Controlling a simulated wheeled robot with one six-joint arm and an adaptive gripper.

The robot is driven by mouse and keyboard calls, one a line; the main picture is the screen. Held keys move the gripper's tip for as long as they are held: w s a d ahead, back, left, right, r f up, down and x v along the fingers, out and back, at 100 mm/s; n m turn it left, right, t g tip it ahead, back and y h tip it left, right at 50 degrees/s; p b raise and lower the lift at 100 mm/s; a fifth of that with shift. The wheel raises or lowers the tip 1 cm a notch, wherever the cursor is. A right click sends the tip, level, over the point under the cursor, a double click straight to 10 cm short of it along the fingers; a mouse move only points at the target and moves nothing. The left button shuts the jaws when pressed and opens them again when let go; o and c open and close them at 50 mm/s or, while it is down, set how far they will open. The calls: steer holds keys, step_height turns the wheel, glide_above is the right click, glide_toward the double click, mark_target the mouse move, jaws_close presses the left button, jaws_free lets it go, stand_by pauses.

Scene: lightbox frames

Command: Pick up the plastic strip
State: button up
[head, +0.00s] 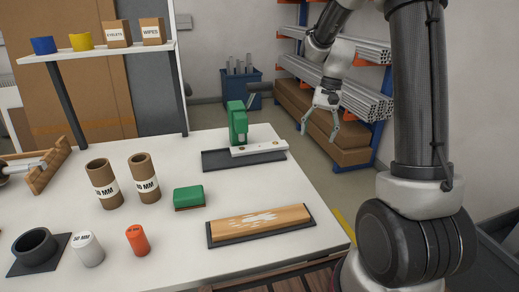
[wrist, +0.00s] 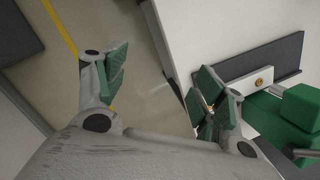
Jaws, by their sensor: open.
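A white strip (head: 259,147), which looks like the plastic strip, lies level at the back right of the table, with its left part at the foot of a green upright tool (head: 237,124). A dark tray (head: 215,160) is beneath them. In the wrist view the strip (wrist: 245,88) shows a brass-coloured screw, and the right finger partly covers it. The green tool (wrist: 290,118) is beside it. My gripper (head: 320,130) is open and empty, beyond the table's right edge and apart from the strip. Its green-padded fingers also show in the wrist view (wrist: 162,78).
A wooden block (head: 260,219) in a dark tray, a green-topped block (head: 188,197) and two cardboard tubes (head: 143,178) stand nearer on the table (head: 310,178). A shelf (head: 100,52) rises at the back left. A pipe rack (head: 365,90) stands behind my gripper.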

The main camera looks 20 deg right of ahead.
mark_target(285, 142)
steer(key=w+a+f+m+t+y, duration=0.1)
steer(key=w+a+f+m+y, duration=0.15)
steer(key=w+m, duration=0.9)
steer(key=shift+n, duration=0.45)
steer(key=w+f, duration=0.1)
steer(key=f, duration=0.1)
steer(key=a+f, duration=0.1)
steer(key=f, duration=0.2)
steer(key=w+a+f, duration=0.1)
steer(key=f, duration=0.1)
steer(key=shift+w+a+f, duration=0.15)
steer(key=shift+w+f, duration=0.1)
steer(key=shift+w, duration=0.05)
steer(key=shift+h, duration=0.25)
steer(key=c, duration=1.2)
steer(key=shift+c, duration=0.2)
steer(key=shift+r, duration=0.15)
